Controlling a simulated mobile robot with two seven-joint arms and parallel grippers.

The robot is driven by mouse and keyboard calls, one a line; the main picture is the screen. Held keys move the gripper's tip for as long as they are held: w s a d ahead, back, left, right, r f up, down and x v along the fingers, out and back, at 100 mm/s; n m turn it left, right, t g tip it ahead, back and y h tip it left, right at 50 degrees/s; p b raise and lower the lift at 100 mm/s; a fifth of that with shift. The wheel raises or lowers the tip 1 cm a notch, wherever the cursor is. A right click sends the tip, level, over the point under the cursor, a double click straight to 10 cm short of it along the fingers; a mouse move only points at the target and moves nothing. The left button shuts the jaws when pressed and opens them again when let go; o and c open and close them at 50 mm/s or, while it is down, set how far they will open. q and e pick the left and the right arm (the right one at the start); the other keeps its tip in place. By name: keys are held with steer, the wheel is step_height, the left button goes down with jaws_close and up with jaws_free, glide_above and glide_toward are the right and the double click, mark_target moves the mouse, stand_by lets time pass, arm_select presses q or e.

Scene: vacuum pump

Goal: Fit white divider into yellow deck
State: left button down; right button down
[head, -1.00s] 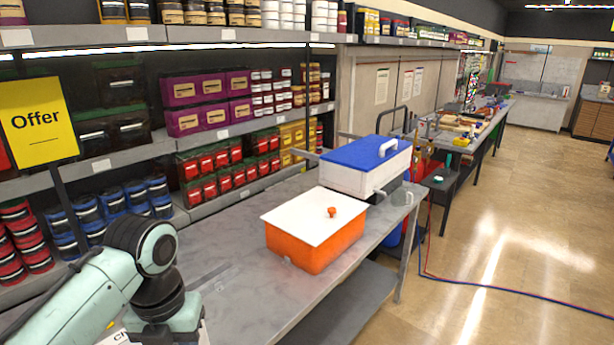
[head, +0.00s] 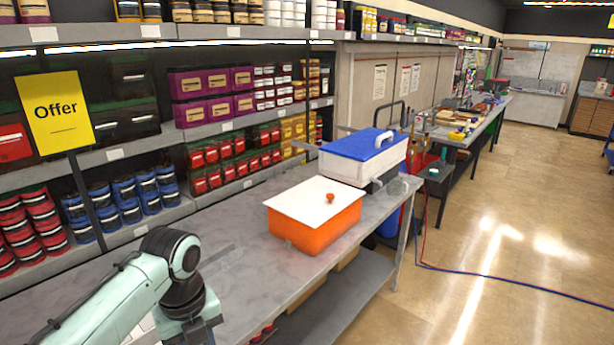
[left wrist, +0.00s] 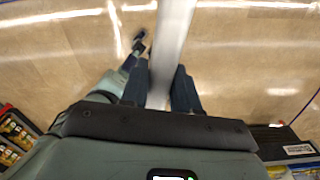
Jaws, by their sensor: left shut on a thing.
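In the left wrist view my left gripper (left wrist: 158,92) is shut on a long, pale, flat piece seen nearly edge-on, which looks like the white divider (left wrist: 172,40). It runs from between the dark fingers up past the top edge of the picture, with bare floor behind it. In the head view my left arm comes in at the lower left, and its fingers and the held piece are below the picture edge. I cannot make out a yellow deck for certain in either view. My right gripper is not in view.
A grey bench (head: 240,270) carries an orange bin (head: 300,232) with a white lid and a white box (head: 345,168) with a blue lid. Stocked shelves stand behind. A cluttered workbench (head: 478,128) lies farther back. Hoses (head: 500,283) cross the open floor on the right.

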arm_select(q)
steer(key=w+d+f+n, duration=0.1)
steer(key=w+f+n, duration=0.3)
steer(key=f+n, duration=0.9)
steer(key=w+f+n, duration=0.4)
steer(key=f+n, duration=0.8)
steer(key=n, duration=0.3)
steer(key=s+f, duration=0.4)
steer(key=f, duration=0.1)
steer(key=shift+d+n, duration=0.2)
steer(key=shift+n, duration=0.2)
